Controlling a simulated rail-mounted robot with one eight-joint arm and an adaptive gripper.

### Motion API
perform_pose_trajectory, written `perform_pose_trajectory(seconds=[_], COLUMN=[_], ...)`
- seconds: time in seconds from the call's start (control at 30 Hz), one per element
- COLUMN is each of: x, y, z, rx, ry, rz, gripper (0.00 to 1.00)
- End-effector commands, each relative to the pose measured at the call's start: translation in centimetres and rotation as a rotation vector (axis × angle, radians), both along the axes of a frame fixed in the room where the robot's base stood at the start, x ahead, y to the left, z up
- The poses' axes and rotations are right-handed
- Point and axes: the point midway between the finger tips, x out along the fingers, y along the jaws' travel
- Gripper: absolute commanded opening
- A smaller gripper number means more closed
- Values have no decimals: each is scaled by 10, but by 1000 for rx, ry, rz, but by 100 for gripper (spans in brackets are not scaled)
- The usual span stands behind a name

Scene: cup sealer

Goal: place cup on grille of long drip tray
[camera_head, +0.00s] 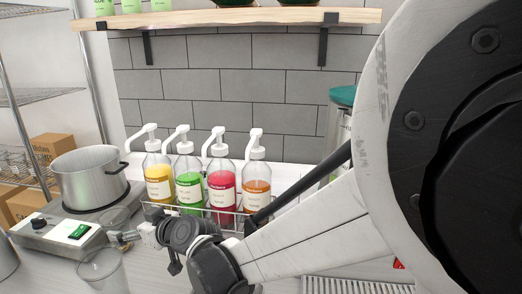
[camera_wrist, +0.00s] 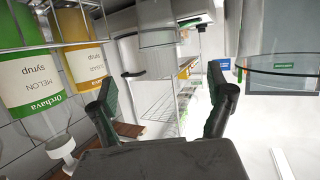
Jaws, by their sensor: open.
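A clear cup (camera_head: 101,272) stands on the counter at the lower left of the head view. Another faint clear cup shape (camera_head: 115,218) shows by the hot plate, near my gripper (camera_head: 122,239). In the wrist view my gripper (camera_wrist: 162,80) has its two dark fingers spread apart, with a pale clear cup shape (camera_wrist: 157,48) beyond them; I see no contact. A clear round-rimmed shape (camera_wrist: 283,64) shows at the right there. The long drip tray's slatted grille (camera_head: 355,286) shows at the bottom right of the head view, partly cut off by the frame.
Several syrup pump bottles (camera_head: 207,185) stand in a wire rack beside my arm; they also show close at the left of the wrist view (camera_wrist: 25,80). A steel pot (camera_head: 90,178) sits on a hot plate (camera_head: 62,232). A tiled wall and wooden shelf (camera_head: 230,17) close the back.

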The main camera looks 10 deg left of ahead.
Motion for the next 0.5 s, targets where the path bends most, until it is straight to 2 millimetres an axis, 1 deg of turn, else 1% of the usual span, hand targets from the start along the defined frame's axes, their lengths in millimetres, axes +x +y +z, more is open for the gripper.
perform_pose_trajectory(seconds=[0.07, 0.3, 0.4, 0.5], x=[2, 20, 26, 29], y=[9, 47, 58, 65], z=[-2, -15, -19, -22], rx=[0, 0, -1, -1], ry=[0, 1, 1, 0], rz=[3, 3, 2, 2], gripper=[86, 86, 86, 86])
